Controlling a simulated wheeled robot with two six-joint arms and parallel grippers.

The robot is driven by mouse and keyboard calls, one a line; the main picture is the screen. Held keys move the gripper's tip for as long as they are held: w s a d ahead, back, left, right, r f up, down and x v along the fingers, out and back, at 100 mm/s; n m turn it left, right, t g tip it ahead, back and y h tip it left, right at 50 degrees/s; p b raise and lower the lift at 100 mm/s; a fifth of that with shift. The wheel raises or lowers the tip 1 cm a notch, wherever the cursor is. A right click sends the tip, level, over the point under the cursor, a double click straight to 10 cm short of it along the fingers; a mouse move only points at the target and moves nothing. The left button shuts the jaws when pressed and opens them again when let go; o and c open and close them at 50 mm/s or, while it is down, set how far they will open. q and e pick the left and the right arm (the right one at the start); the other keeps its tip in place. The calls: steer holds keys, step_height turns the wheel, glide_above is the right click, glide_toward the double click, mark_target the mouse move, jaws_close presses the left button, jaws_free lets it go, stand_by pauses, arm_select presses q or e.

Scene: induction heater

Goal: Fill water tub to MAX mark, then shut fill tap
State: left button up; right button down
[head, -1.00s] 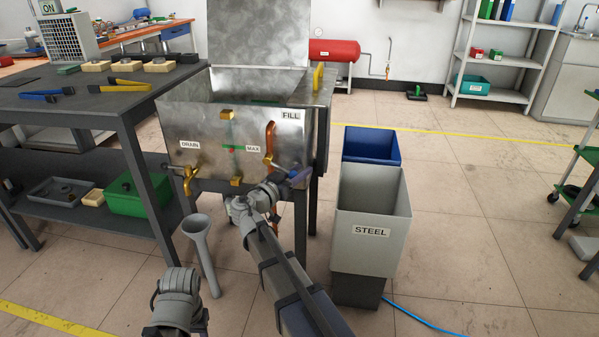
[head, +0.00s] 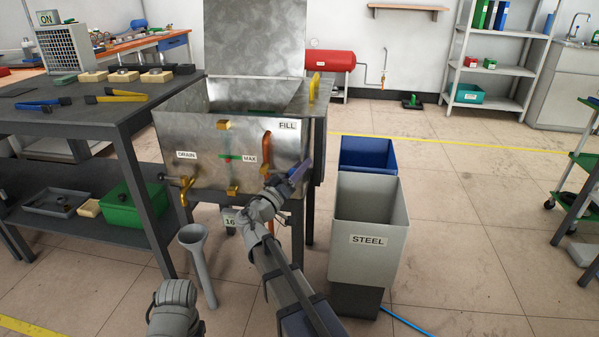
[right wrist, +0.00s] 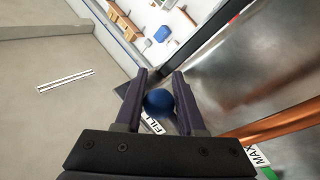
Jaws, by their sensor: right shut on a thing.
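The steel water tub (head: 185,135) stands beside the workbench, with its lid plate raised behind it. Its front has a sight gauge (head: 232,174) with a green mark by the MAX label (head: 249,159). A red spot shows close to that mark; I cannot tell the exact level. The copper fill pipe (head: 266,152) runs down under the FILL label (head: 287,125). My right gripper (head: 300,172) is at the tub's front right corner. In the right wrist view its fingers (right wrist: 159,80) are shut on the blue fill tap knob (right wrist: 158,102). My left gripper is out of view.
The brass drain tap (head: 183,187) is at the tub's lower left, above a grey funnel pipe (head: 198,262). A grey STEEL bin (head: 370,215) and a blue bin (head: 368,154) stand to the right. Open floor lies beyond them.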

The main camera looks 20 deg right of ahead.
steer(key=shift+w+r+n, duration=0.15)
steer(key=shift+r+n, duration=0.05)
steer(key=shift+n, duration=0.1)
steer(key=c, duration=0.5)
jaws_free()
steer(key=shift+c, duration=0.2)
steer(key=shift+a, duration=0.1)
steer(key=b+v, duration=0.1)
steer(key=v, duration=0.6)
steer(key=shift+s+a+f+b, duration=0.2)
steer(key=shift+s+a+b, duration=0.1)
steer(key=shift+b, duration=0.1)
